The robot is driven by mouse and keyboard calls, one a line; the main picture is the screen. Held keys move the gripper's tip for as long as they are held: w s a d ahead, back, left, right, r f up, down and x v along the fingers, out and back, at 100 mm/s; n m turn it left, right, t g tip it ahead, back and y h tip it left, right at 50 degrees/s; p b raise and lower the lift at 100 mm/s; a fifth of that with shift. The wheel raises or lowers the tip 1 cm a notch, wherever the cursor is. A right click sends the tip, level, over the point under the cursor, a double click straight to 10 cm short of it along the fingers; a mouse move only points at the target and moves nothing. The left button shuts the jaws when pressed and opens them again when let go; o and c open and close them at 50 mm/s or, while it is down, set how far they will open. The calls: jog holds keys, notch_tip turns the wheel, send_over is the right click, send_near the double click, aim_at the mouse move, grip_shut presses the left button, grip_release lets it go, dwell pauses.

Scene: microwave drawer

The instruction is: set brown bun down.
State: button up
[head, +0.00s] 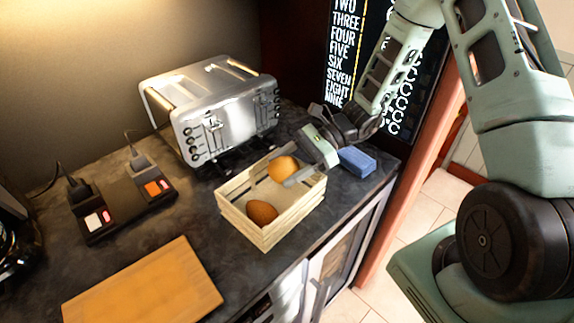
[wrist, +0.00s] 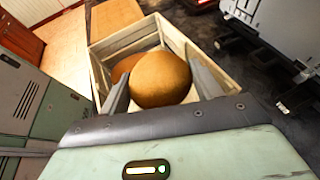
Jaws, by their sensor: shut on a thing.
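A brown bun (head: 283,168) is held between the fingers of my gripper (head: 295,170), over the back part of a pale wooden crate (head: 267,233). In the wrist view the held bun (wrist: 160,79) sits between both fingertips, with the crate (wrist: 103,80) around and below it. I cannot tell whether the held bun touches the crate floor. A second, darker brown bun (head: 261,212) lies in the front of the crate. In the wrist view it is partly hidden behind the held bun.
A silver toaster (head: 224,113) stands behind the crate. A blue block (head: 357,161) lies right of my gripper near the counter edge. A wooden board (head: 145,286) and a black power strip (head: 125,207) are to the left. Dark counter is free between board and crate.

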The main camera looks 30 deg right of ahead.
aim_at(295, 161)
jog(key=shift+f+b, duration=0.3)
jog(key=shift+f, duration=0.3)
jog(key=o, duration=0.7)
jog(key=shift+r, duration=0.2)
jog(key=v, duration=0.3)
jog(key=b+v, duration=0.1)
jog(key=v, duration=0.3)
jog(key=shift+r, duration=0.45)
jog(key=s+a+r+n+g+h, duration=0.1)
jog(key=s+a+n+h, duration=0.1)
jog(key=s+a+n, duration=0.1)
jog(key=s+a+r+n+g+h, duration=0.1)
jog(key=s+a+n+g+h, duration=0.1)
jog(key=s+a+n, duration=0.1)
jog(key=s+a+r+n+g+h, duration=0.1)
jog(key=s+a+r+n, duration=0.1)
jog(key=s+a+n, duration=0.1)
jog(key=shift+s+a+n+g+h, duration=0.2)
jog(key=shift+a+n+g+h, duration=0.2)
jog(key=shift+n, duration=0.1)
jog(key=s+a+r+n+t+h, duration=0.2)
jog(key=s+n+h, duration=0.1)
jog(key=s+n, duration=0.3)
jog(key=s+a+r+n+t+h, duration=0.2)
jog(key=s+n+h, duration=0.2)
jog(key=n, duration=0.5)
jog(key=shift+s+a+n+t, duration=0.25)
jog(key=shift+s+n+t, duration=0.15)
jog(key=shift+s, duration=0.6)
